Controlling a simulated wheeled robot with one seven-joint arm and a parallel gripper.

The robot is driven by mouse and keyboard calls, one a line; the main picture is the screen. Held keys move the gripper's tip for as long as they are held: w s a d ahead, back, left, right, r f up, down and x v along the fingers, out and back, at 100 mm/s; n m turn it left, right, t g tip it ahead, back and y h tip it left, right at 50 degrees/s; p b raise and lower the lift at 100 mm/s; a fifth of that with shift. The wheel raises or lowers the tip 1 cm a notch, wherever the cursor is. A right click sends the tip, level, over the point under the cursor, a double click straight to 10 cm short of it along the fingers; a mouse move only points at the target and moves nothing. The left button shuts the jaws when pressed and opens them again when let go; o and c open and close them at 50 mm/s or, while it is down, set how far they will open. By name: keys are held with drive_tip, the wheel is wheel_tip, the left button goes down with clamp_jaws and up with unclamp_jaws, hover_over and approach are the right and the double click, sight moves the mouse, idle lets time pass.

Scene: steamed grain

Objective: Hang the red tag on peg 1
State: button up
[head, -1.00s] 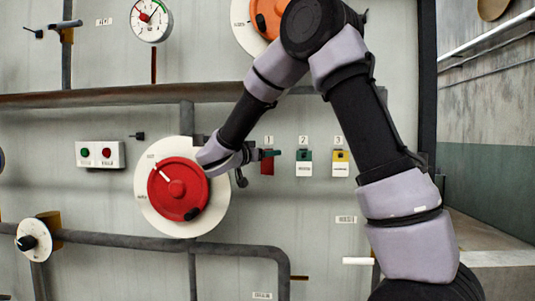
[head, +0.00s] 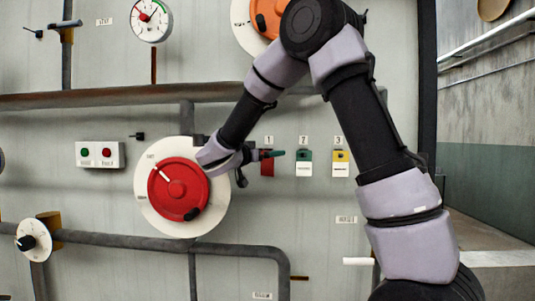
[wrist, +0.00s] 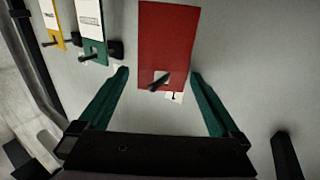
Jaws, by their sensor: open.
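The red tag (wrist: 166,40) hangs at peg 1 (wrist: 158,84), whose dark pin shows through the hole in the tag's top end in the wrist view, which is upside down. In the head view the red tag (head: 267,168) is below the number 1 label (head: 268,140), partly hidden by my gripper (head: 270,154). In the wrist view my gripper (wrist: 160,74) is open, with one green finger on each side of the tag's top end and gaps between fingers and tag.
A green tag (head: 304,163) hangs under label 2 and a yellow tag (head: 340,163) under label 3, both close right of the red tag. A red dial (head: 178,195) is left of my gripper. A pipe (head: 110,97) crosses the panel above.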

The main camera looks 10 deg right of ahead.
drive_tip(key=v, duration=1)
drive_tip(key=s+d+f+n+g+y, duration=0.15)
drive_tip(key=s+d+g, duration=0.25)
drive_tip(key=s+d, duration=0.4)
drive_tip(key=s+d+f+n+g+y, duration=0.1)
drive_tip(key=s+d+f+g+y, duration=0.3)
drive_tip(key=d, duration=0.5)
drive_tip(key=s+a+r+n+t+y, duration=0.1)
drive_tip(key=s+a+n+t+y, duration=0.2)
drive_tip(key=s+y, duration=0.7)
drive_tip(key=shift+s+a+r, duration=0.4)
drive_tip(key=shift+s+a, duration=0.1)
drive_tip(key=shift+s, duration=0.45)
